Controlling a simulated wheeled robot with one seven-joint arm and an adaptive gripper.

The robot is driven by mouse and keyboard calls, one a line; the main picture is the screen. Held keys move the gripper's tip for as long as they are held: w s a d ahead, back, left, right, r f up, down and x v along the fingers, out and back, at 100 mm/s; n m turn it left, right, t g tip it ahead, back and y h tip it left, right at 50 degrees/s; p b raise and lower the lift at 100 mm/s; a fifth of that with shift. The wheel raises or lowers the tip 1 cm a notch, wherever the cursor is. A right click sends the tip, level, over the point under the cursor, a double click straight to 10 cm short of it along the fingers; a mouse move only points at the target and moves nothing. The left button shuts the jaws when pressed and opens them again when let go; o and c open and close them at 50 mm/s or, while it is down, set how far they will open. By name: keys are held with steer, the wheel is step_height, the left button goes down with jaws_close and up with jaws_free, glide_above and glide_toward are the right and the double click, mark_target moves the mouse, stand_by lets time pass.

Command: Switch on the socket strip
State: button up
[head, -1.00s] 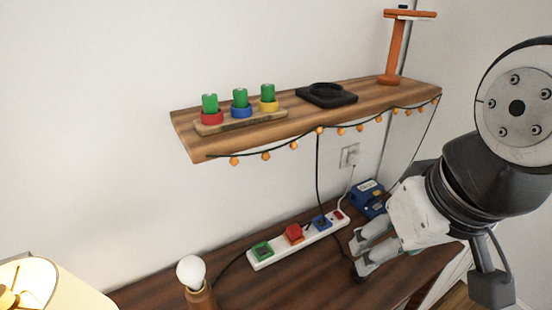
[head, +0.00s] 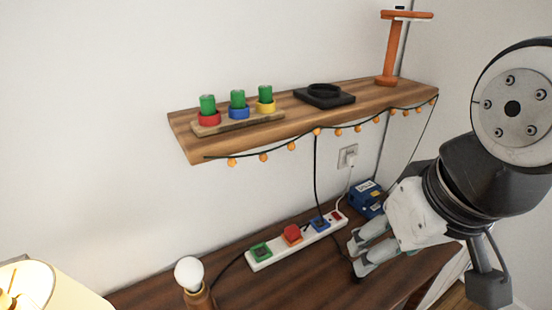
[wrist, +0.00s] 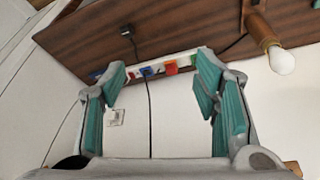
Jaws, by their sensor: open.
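The white socket strip (head: 270,256) lies on the wooden table along the wall. Green, red and blue plugs sit in it, and a small red switch (head: 337,216) is at its right end. The strip also shows in the wrist view (wrist: 184,63), between my fingers and beyond them. My gripper (head: 356,256) is open and empty, beside the strip's right end on the near side. It looks apart from the strip. Whether the switch is lit is too small to tell.
A blue box (head: 367,198) stands behind my gripper. A bulb lamp (head: 188,272) stands at the left of the table. A wooden shelf (head: 215,150) with string lights hangs above the strip. A wall outlet (head: 347,156) has a cable. A loose black plug shows in the wrist view (wrist: 126,30).

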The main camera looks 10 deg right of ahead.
stand_by(0.4)
steer(key=shift+w+d, duration=0.1)
steer(key=shift+w, duration=0.05)
steer(key=c, duration=0.6)
steer(key=shift+w+d+h, duration=0.4)
steer(key=shift+w+d, duration=0.35)
steer(key=shift+w, duration=0.25)
jaws_close()
steer(key=w+d+f+n+t+h, duration=0.1)
steer(key=w+d+f+h, duration=0.1)
steer(key=w+d, duration=0.55)
steer(key=w+d+f+t+h, duration=0.15)
steer(key=w+d, duration=0.35)
steer(key=w, duration=0.5)
steer(key=w+d+f+n+t+y, duration=0.1)
steer(key=w+f+y, duration=0.3)
steer(key=f, duration=0.4)
steer(key=w+d+f+n+t+y+p, duration=0.1)
steer(key=w+f+n+t+y, duration=0.1)
steer(key=w+f+y, duration=0.2)
steer(key=shift+w+f, duration=1.6)
steer(key=shift+f, duration=0.4)
steer(key=shift+d, duration=0.1)
